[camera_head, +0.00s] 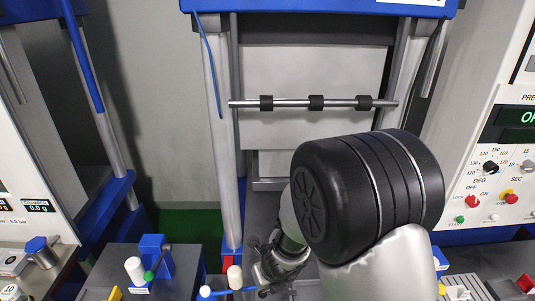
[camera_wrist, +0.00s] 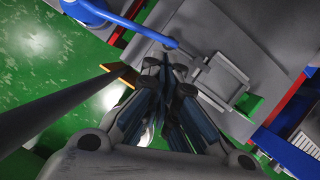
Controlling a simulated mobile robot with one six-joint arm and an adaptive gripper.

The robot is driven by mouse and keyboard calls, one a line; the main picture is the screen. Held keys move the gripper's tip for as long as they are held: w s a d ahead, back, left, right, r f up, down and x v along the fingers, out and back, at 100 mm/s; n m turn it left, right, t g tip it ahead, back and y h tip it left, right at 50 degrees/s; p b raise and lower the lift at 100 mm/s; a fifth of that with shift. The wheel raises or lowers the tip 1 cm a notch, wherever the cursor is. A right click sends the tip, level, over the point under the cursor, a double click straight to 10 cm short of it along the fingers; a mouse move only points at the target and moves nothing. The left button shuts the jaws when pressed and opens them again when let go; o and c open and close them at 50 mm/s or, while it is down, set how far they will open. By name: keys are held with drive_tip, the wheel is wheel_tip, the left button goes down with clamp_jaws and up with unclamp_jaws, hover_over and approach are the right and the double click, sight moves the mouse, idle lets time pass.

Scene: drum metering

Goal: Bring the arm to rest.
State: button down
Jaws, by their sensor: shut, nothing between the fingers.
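My gripper (camera_head: 272,276) hangs low in the middle of the head view, partly hidden behind my own black arm joint and pale link. In the wrist view my gripper (camera_wrist: 166,70) points away from the camera with its fingers together and nothing visible between them. A blue rod (camera_wrist: 145,33) with a rounded end lies just beyond the fingertips there; I cannot tell whether they touch it.
A blue block with a white knob (camera_head: 134,268) stands at lower left. A control panel (camera_head: 497,160) with dials and buttons is at right. A grey frame with a horizontal bar (camera_head: 290,103) stands behind. Green floor (camera_wrist: 60,45) shows at left in the wrist view, crossed by a dark bar (camera_wrist: 60,108).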

drive_tip(key=s+d+r+n+y+b, duration=0.25)
drive_tip(key=s+r+n+b, duration=0.45)
drive_tip(key=r+n, duration=0.75)
drive_tip(key=s+d+f+n+h+b, duration=0.2)
drive_tip(key=s+d+n+b, duration=0.1)
drive_tip(key=s+d+n, duration=0.3)
drive_tip(key=s+d+f+n+h+b, duration=0.1)
drive_tip(key=s+d+n+h+b, duration=0.1)
drive_tip(key=s+d+n, duration=0.4)
drive_tip(key=s+n+b, duration=0.1)
drive_tip(key=s+n, duration=0.2)
drive_tip(key=n, duration=0.1)
drive_tip(key=shift+s+d+f+t, duration=0.3)
drive_tip(key=shift+f, duration=0.05)
drive_tip(key=shift+n+h, duration=0.25)
